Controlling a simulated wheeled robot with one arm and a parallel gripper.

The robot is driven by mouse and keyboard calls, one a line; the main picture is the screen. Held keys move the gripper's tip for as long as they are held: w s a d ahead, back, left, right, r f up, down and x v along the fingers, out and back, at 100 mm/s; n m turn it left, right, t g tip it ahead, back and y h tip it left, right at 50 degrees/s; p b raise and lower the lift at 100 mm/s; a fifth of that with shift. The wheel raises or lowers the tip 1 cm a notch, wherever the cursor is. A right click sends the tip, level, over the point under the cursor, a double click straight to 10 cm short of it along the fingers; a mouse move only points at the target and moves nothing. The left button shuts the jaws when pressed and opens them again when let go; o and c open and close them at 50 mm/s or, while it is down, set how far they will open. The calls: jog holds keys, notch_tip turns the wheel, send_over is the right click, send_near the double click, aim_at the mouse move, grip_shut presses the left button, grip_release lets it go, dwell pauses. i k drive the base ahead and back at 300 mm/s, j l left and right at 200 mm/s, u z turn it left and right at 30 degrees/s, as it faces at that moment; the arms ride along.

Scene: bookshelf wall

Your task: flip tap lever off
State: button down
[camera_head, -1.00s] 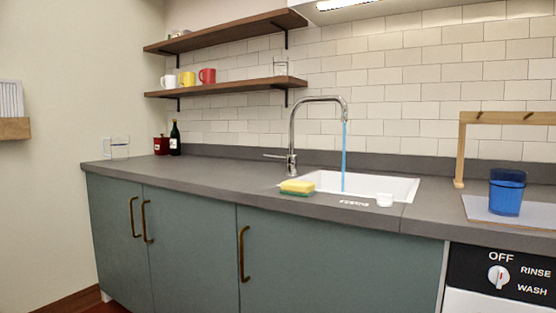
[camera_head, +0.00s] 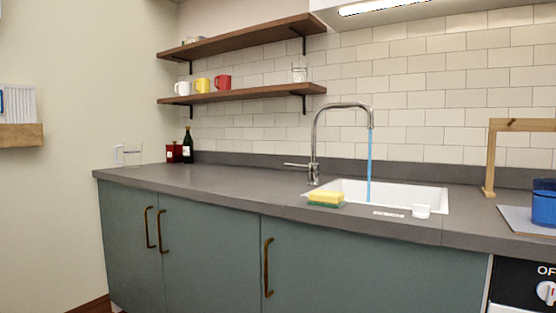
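The chrome tap (camera_head: 316,140) stands at the back left of the sink, its spout arching over to the right. Its lever (camera_head: 296,165) sticks out to the left from the base of the tap, roughly level. A blue stream of water (camera_head: 369,165) runs from the spout down into the white sink (camera_head: 405,193). My gripper and arm are not in view.
A yellow and green sponge (camera_head: 326,199) lies on the grey counter (camera_head: 230,183) in front of the tap. A wooden frame (camera_head: 490,160) and blue cup (camera_head: 544,207) stand at the right.

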aim_at(311, 167)
jog(key=i+j, duration=0.15)
jog(key=j, duration=0.25)
jog(key=i+j, duration=0.2)
jog(key=j, duration=0.2)
jog(key=i+j, duration=0.15)
jog(key=j, duration=0.2)
jog(key=i+j, duration=0.2)
jog(key=j, duration=0.2)
jog(key=u, duration=0.05)
